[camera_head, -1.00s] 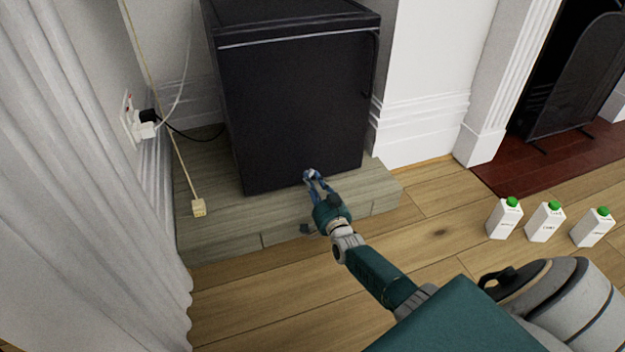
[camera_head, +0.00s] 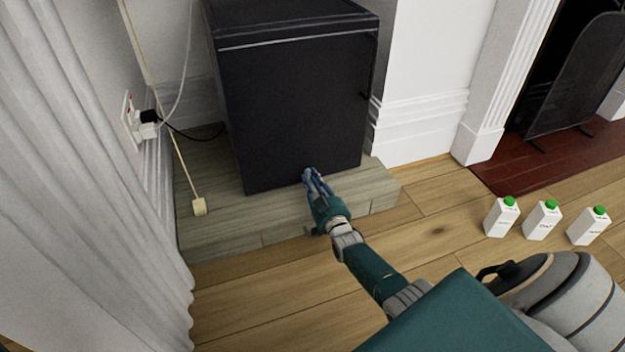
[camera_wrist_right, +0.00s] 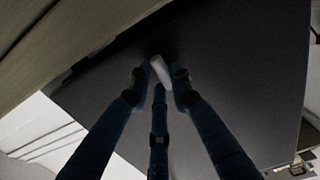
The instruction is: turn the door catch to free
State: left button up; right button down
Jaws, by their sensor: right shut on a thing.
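The black fridge-like cabinet (camera_head: 295,110) stands on a low wooden plinth, its dark door facing me. My right gripper (camera_head: 309,175) is at the bottom edge of that door. In the right wrist view a small pale catch (camera_wrist_right: 160,72) sits between the fingertips of my right gripper (camera_wrist_right: 161,84), which is shut on it. The catch appears tilted there, against the dark door. In the head view the fingers hide most of the catch. My left gripper is not in view.
The wooden plinth (camera_head: 225,222) juts out in front of the cabinet. Three white cartons with green caps (camera_head: 542,220) stand on the floor at the right. A pull cord (camera_head: 199,207) hangs at the left, near a curtain (camera_head: 90,200) and a wall socket (camera_head: 131,118).

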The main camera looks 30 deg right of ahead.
dwell(0.4)
jog(key=c, duration=1.5)
grip_release()
jog(key=shift+c, duration=0.2)
jog(key=v, duration=1.2)
jog(key=shift+f, duration=0.1)
